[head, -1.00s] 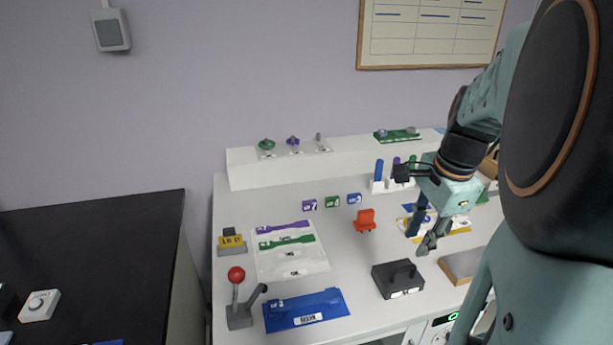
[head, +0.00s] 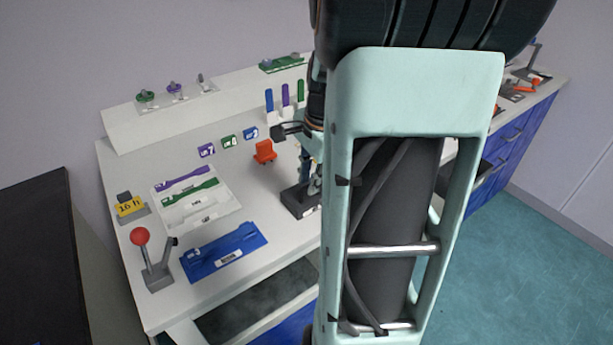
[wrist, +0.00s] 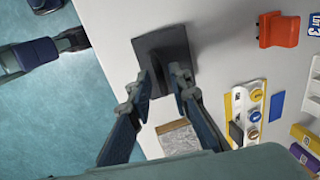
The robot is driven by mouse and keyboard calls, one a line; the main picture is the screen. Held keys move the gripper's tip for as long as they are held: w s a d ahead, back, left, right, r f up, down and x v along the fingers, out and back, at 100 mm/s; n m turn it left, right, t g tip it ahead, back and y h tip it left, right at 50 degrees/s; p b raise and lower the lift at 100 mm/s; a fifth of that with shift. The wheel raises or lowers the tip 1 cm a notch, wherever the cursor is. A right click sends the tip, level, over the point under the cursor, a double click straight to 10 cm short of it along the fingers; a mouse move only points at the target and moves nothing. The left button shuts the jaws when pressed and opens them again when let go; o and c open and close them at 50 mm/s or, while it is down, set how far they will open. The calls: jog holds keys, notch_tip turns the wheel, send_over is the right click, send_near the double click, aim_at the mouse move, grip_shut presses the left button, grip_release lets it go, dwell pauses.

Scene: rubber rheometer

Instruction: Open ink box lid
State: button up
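The black ink box (head: 296,203) sits on the white bench, partly hidden behind my arm in the head view. In the wrist view the ink box (wrist: 172,42) shows from above as a dark square lid with a raised handle (wrist: 157,73). My gripper (wrist: 158,82) is open, its two fingers apart on either side of the handle's near end. Contact between fingers and handle cannot be told. In the head view my gripper (head: 315,182) is at the box's right side, mostly hidden by my arm.
An orange holder (head: 264,152) stands behind the box. A blue tray (head: 224,252) and a red-knobbed lever (head: 141,237) are to the left. A grey-topped block (wrist: 179,137) lies close to the box. Bare bench surrounds much of the box.

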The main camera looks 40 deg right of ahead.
grip_shut()
jog(key=shift+r, duration=0.15)
